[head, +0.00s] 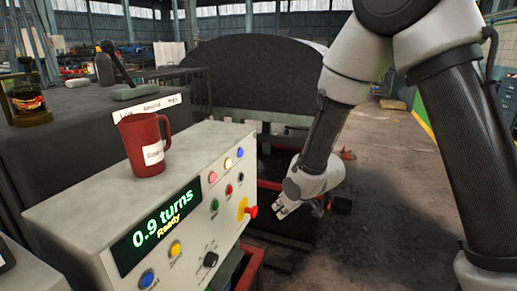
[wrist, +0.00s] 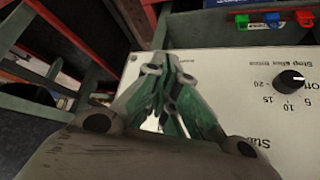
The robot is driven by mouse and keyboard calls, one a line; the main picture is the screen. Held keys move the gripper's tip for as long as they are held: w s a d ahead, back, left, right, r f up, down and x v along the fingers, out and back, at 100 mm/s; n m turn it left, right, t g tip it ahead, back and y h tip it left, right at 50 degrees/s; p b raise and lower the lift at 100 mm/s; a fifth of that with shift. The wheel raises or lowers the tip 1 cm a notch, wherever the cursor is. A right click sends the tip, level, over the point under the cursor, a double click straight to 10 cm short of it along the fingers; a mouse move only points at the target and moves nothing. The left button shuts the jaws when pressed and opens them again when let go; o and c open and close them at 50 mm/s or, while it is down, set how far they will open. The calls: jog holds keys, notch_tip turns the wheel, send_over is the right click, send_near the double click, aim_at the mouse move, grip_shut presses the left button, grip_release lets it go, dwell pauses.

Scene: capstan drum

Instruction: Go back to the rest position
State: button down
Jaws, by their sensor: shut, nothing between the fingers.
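My gripper (head: 281,212) hangs low in the head view, to the right of the control box's front panel and apart from its red button. The arm comes down to it from the top right. In the wrist view my gripper (wrist: 160,75) has its fingers drawn together with nothing held. Beyond the fingers, at right, lies a pale panel with a black stop-after-turns knob (wrist: 290,82).
The control box (head: 95,205) reads "0.9 turns, Ready" on its display (head: 156,226). A red mug (head: 144,148) stands upright on top. Behind are a dark drum (head: 255,75) and a dark bench (head: 75,115) with a jar. Floor (head: 400,180) is clear at right.

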jog(key=s+d+r+m+h, duration=0.1)
jog(key=s+d+r+m, duration=0.1)
jog(key=s+d+r, duration=0.6)
jog(key=s+d+r+m+h, duration=0.2)
jog(key=s+d+r, duration=0.5)
jog(key=d, duration=0.6)
jog(key=s+d+r+m+g+h, duration=0.1)
jog(key=s+d+r+m, duration=0.2)
jog(key=s+d+r, duration=0.5)
jog(key=shift+s+d+r+m, duration=0.4)
jog(key=shift+s+d, duration=0.65)
jog(key=shift+d, duration=0.2)
jog(key=shift+a, duration=0.1)
